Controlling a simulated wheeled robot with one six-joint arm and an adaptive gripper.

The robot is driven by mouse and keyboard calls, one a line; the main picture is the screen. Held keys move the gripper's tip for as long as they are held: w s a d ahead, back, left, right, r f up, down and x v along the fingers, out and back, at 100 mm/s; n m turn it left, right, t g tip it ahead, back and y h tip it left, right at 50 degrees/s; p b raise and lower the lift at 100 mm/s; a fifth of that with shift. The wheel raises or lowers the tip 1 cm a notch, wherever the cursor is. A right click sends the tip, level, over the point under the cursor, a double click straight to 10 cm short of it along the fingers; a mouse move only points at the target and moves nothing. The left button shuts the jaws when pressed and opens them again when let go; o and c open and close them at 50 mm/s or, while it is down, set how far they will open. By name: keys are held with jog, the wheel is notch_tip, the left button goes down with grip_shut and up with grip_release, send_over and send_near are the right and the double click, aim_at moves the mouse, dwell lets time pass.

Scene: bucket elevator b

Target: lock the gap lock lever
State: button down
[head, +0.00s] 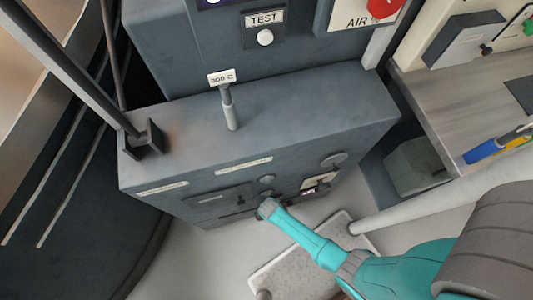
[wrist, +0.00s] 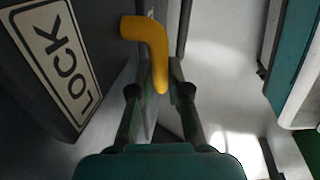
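The yellow lever (wrist: 147,42) is in the wrist view, bent like an L, with its arm pointing down toward my gripper. My gripper (wrist: 162,72) has one finger on each side of the lever's lower end, with little or no gap. I cannot tell whether the fingers press on it. A LOCK label (wrist: 62,62) in black on a pale plate is left of the lever. In the head view my gripper (head: 268,208) is at the lower front of the grey cabinet (head: 290,115). The lever cannot be made out there.
A 300 C tag (head: 221,78) on a post stands on the cabinet ledge, below a TEST button (head: 265,37). A grey workbench (head: 450,110) is at the right, with blue and yellow tools. A pale step plate (head: 300,270) lies on the floor below my arm.

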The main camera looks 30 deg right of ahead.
dwell(0.3)
jog(key=shift+s+d+r+y, duration=0.1)
jog(key=shift+r+y, duration=0.05)
jog(key=shift+y, duration=0.15)
jog(key=shift+r+t+y, duration=0.35)
jog(key=shift+r+y, duration=0.05)
jog(key=shift+y, duration=0.45)
jog(key=shift+r+t+y, duration=0.35)
jog(key=shift+r+y, duration=0.05)
jog(key=shift+y, duration=0.45)
jog(key=c, duration=1.4)
grip_release()
jog(key=shift+r, duration=0.1)
jog(key=v, duration=1.1)
jog(key=shift+d+r, duration=0.2)
jog(key=shift+r, duration=0.15)
